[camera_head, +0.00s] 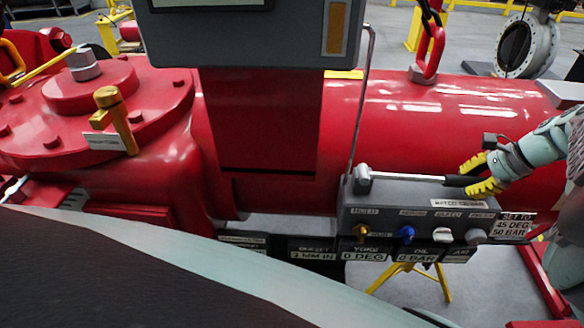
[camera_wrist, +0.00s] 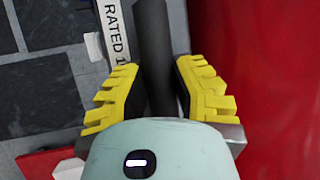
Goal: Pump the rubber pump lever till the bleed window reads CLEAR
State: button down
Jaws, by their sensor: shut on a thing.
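The pump lever is a metal rod (camera_head: 408,176) ending in a black rubber grip (camera_head: 459,181). It lies about level along the top of the grey pump block (camera_head: 420,215), pivoting at the left end. My gripper (camera_head: 478,177) has its yellow-padded fingers closed around the grip near its right end. In the wrist view the black grip (camera_wrist: 153,45) runs between the two yellow fingertips. Labelled readouts below the block include "0 DEG" (camera_head: 366,255) and "0 BAR" (camera_head: 415,257). I cannot make out a bleed window or any CLEAR reading.
A large red actuator cylinder (camera_head: 440,115) lies behind the block. A grey panel box (camera_head: 250,35) hangs above at the centre. A gold handle (camera_head: 115,120), a blue knob (camera_head: 407,233) and a thin upright rod (camera_head: 360,100) also stand nearby. A yellow stand (camera_head: 440,285) is below.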

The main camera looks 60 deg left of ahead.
dwell(0.3)
jog(key=c, duration=0.7)
grip_release()
jog(key=shift+c, duration=0.2)
jog(key=shift+r, duration=0.1)
jog(key=shift+w+d+r, duration=0.2)
jog(key=shift+d+r, duration=0.15)
jog(key=shift+r, duration=0.15)
jog(key=v, duration=1)
jog(key=shift+r, duration=0.2)
jog(key=shift+d, duration=0.1)
